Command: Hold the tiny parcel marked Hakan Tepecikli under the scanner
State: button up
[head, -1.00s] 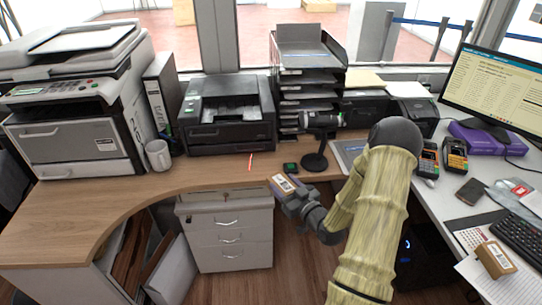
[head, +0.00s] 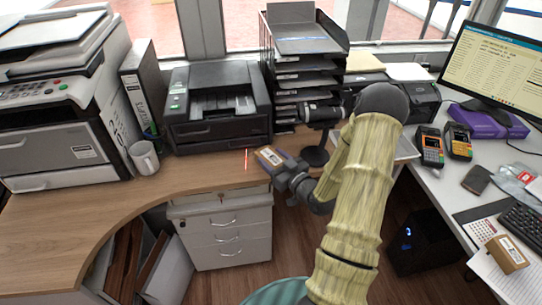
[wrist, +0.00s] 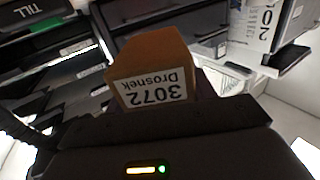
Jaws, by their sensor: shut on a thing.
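A small brown parcel (head: 270,157) is held in my gripper (head: 281,168), which is shut on it above the counter. In the wrist view the parcel (wrist: 151,62) shows a white label reading "3072 Drosnek", upside down; no name Hakan Tepecikli is readable. The black scanner (head: 322,113) sits on a stand, its head pointing left. Its red line (head: 246,160) falls on the counter just left of the parcel, and I see no red on the parcel.
Another small brown parcel (head: 508,254) lies on the right desk by the keyboard (head: 525,224). A black printer (head: 217,108), letter trays (head: 300,80) and a white mug (head: 144,158) stand behind and left. Card terminals (head: 431,147) are at right. The left counter (head: 120,208) is clear.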

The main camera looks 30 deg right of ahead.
jog(key=shift+w, duration=0.1)
jog(key=shift+w+d+p, duration=0.2)
jog(key=shift+w+d, duration=0.4)
jog(key=shift+w, duration=0.7)
jog(key=shift+w+d+p, duration=0.15)
jog(key=shift+w+d, duration=0.4)
jog(key=shift+w, duration=0.7)
jog(key=shift+w+d+p, duration=0.2)
jog(key=shift+w+d, duration=0.4)
jog(key=shift+w, duration=0.7)
